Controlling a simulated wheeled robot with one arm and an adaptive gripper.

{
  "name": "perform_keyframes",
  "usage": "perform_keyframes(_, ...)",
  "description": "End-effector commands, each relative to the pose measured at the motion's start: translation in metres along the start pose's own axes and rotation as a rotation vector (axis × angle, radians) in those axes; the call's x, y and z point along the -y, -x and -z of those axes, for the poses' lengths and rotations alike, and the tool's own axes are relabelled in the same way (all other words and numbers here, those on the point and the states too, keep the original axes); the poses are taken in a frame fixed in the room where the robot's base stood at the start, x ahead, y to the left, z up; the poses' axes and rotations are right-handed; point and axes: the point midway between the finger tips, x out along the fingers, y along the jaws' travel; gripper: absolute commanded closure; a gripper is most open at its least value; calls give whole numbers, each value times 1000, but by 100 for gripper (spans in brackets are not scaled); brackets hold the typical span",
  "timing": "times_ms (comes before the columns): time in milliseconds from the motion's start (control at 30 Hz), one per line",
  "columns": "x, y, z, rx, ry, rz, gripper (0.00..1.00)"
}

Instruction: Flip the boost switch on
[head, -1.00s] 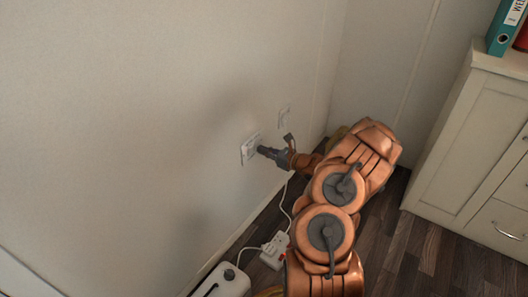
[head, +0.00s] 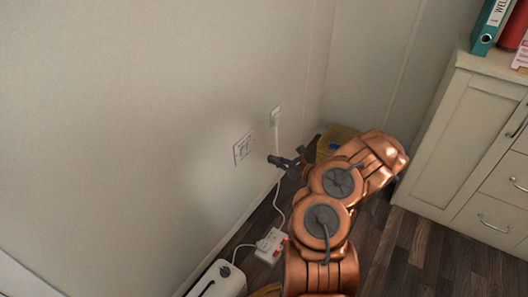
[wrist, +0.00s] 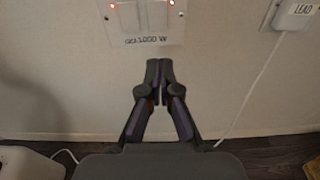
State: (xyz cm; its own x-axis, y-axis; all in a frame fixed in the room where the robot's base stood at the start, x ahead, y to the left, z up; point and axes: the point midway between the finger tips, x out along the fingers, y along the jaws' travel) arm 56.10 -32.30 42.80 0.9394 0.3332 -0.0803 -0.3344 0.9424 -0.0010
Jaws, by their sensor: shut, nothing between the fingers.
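A white switch plate (head: 243,148) is on the wall, left of my gripper. The lower part of the plate also shows at the top of the wrist view (wrist: 145,28), with two small red lights glowing, parts of rockers cut off by the frame edge, and small lettering below. I cannot tell which rocker is the boost switch or how it is set. My gripper (head: 272,160) is shut and empty, apart from the plate in the head view. In the wrist view its fingertips (wrist: 159,66) are together just below the plate.
A power strip (head: 270,244) and a white appliance (head: 222,281) stand on the floor by the wall. A cream cabinet (head: 455,150) stands at the right.

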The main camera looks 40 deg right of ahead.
Motion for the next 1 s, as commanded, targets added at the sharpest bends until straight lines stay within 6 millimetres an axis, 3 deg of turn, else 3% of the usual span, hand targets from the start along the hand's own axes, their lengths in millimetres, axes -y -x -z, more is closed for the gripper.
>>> perform_keyframes(200,-1,35,7,-4,-2,-2,100)
perform_keyframes(400,0,53,12,-2,-2,-1,100)
perform_keyframes(1000,0,57,13,-2,-1,0,100)
